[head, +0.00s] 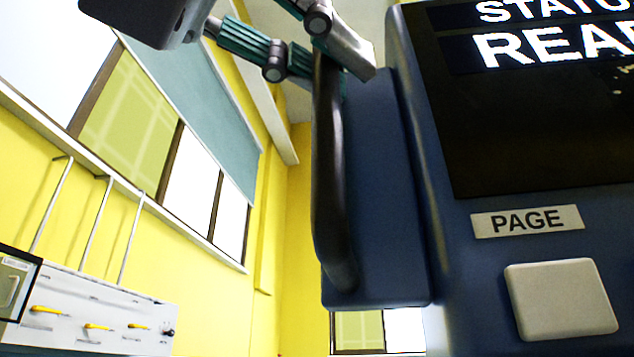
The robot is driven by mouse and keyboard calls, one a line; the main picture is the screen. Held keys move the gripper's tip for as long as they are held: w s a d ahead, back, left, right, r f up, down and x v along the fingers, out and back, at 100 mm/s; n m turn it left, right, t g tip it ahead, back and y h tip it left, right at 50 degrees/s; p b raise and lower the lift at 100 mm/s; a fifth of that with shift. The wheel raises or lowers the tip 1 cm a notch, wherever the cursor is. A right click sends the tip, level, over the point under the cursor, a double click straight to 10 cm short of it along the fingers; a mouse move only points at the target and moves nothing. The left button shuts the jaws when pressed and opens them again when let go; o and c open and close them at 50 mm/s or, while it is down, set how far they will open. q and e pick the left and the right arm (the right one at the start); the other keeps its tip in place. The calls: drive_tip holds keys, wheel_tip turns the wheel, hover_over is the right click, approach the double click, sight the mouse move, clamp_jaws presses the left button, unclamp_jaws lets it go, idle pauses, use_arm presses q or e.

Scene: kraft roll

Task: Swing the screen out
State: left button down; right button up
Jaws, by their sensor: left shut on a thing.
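The screen (545,120) fills the right side of the head view, in a dark blue housing. It shows the white words "STATUS" and "REA…", cut off by the frame edge. A black curved handle (328,190) stands on a blue bracket (385,200) at the housing's left side. My left gripper (335,65) comes in from the top left and is shut on the upper part of the handle. The far fingertip is partly hidden by the handle. My right gripper is not in view.
Below the screen are a "PAGE" label (527,221) and a pale square button (560,299). A yellow wall with windows (135,125) and a blind (200,100) is behind on the left. A white panel with yellow levers (90,315) is at the lower left.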

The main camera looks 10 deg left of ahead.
use_arm(q)
drive_tip(key=shift+s+d, duration=0.15)
drive_tip(key=shift+s, duration=0.25)
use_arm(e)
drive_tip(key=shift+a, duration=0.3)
use_arm(q)
drive_tip(key=c, duration=1.4)
unclamp_jaws()
drive_tip(key=shift+s, duration=0.1)
drive_tip(key=shift+o, duration=1.3)
drive_tip(key=shift+s, duration=0.3)
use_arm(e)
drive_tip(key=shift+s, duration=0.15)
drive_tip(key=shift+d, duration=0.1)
use_arm(q)
drive_tip(key=v, duration=1.2)
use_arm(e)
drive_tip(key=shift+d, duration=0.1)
